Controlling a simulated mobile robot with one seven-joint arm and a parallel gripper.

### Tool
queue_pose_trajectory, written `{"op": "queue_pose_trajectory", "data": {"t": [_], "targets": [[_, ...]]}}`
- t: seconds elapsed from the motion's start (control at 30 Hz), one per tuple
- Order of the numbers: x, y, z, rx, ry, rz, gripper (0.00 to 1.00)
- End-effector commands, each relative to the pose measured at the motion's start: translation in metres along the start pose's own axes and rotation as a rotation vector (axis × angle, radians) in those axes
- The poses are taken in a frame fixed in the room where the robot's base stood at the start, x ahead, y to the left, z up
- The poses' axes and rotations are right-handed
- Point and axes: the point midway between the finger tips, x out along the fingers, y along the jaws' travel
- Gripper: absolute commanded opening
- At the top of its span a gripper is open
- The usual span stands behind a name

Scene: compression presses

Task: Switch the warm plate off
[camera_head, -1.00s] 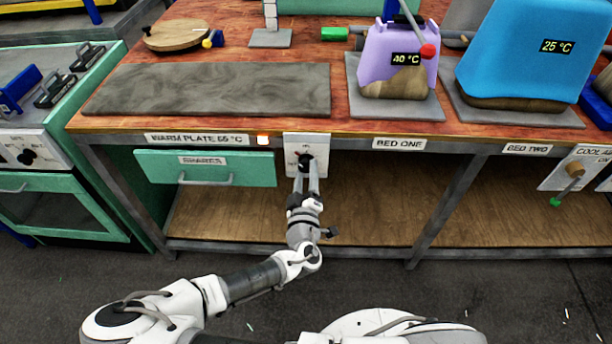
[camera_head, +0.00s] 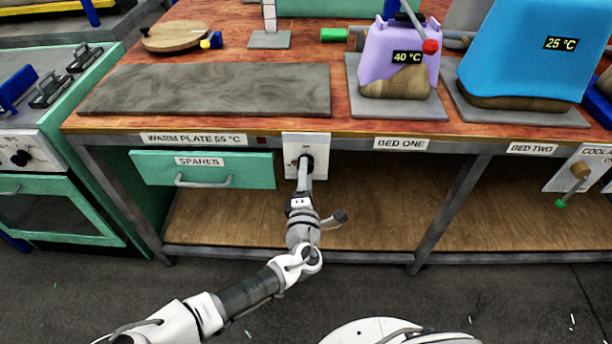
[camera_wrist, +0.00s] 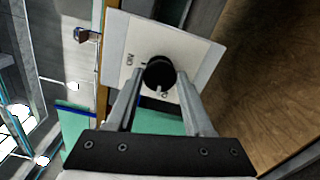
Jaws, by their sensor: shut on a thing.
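The warm plate (camera_head: 210,88) is a flat grey slab on the bench top, above a label reading WARM PLATE 55 °C (camera_head: 194,139). The indicator lamp (camera_head: 262,140) beside that label is dark. Below the bench edge, a white switch panel (camera_head: 318,150) carries a round black knob (camera_wrist: 159,73), which also shows in the head view (camera_head: 307,163). My gripper (camera_wrist: 160,84) is shut on the knob, with one finger on each side of it. In the head view the fingers partly hide the knob.
A green drawer (camera_head: 205,169) labelled SPARES is left of the panel. A lilac press (camera_head: 392,55) reading 40 °C and a blue one (camera_head: 530,60) reading 25 °C stand on the bench. A wooden lower shelf (camera_head: 380,215) is bare.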

Motion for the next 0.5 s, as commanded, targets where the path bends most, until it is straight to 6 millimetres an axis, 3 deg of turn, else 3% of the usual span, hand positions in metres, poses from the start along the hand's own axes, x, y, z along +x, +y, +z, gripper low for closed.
{"op": "queue_pose_trajectory", "data": {"t": [0.5], "targets": [[0.0005, 0.0012, -0.0005, -0.291, 0.001, 0.003, 0.0]]}}
